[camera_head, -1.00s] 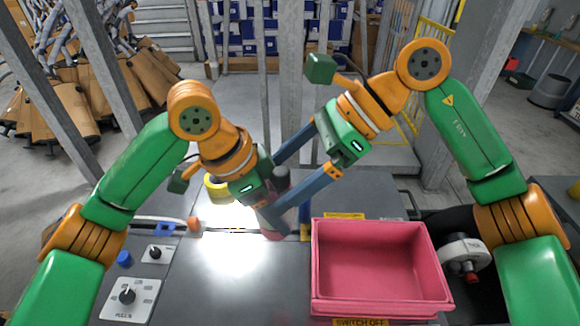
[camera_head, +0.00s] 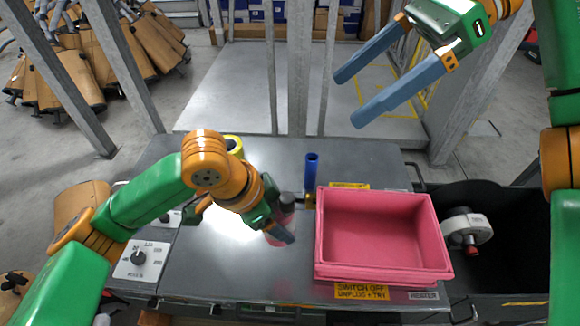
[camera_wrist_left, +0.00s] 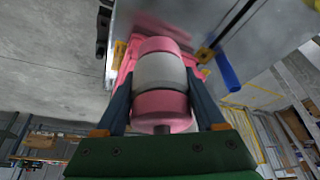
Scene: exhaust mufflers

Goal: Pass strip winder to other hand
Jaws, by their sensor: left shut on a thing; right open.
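The strip winder, which I take to be the pink and white cylinder (camera_wrist_left: 160,72), sits between the two blue fingers of my left gripper in the left wrist view. A short dark shaft shows at its near end. In the head view my left gripper (camera_head: 281,232) is low over the grey bench, left of the pink bin, shut on the winder. The winder's dark end (camera_head: 288,201) shows there, and the rest is mostly hidden by the gripper. My right gripper (camera_head: 350,98) is open and empty, up and to the right, well apart from the winder.
The pink bin (camera_head: 318,235) stands on the grey bench (camera_head: 200,275) and looks empty. A yellow ring (camera_head: 234,146) lies at the back. A white round device (camera_head: 467,228) is in a black tub at right.

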